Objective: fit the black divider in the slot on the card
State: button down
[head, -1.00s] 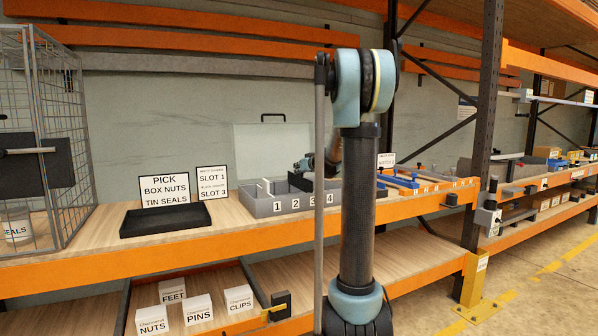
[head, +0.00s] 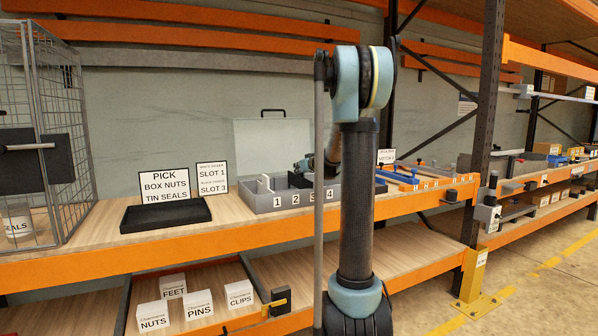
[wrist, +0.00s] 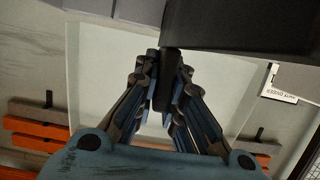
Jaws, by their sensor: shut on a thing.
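The grey tray (head: 262,203) with compartments numbered 1 to 4 stands on the shelf. My gripper (head: 304,167) is over the tray's middle, partly hidden by my arm. In the wrist view my gripper (wrist: 168,88) is shut on a dark upright piece, the black divider (wrist: 171,72). Its lower edge is hidden, so I cannot tell whether it sits in a slot.
A black tray (head: 165,214) lies left of the grey tray, below the pick card (head: 164,187). A wire cage (head: 45,150) stands at the far left. Blue fixtures (head: 400,177) are to the right. Labelled white boxes (head: 198,305) sit on the lower shelf.

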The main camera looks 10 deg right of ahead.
jog(key=shift+f, duration=0.6)
jog(key=c, duration=1.6)
grip_release()
jog(key=shift+v, duration=5.95)
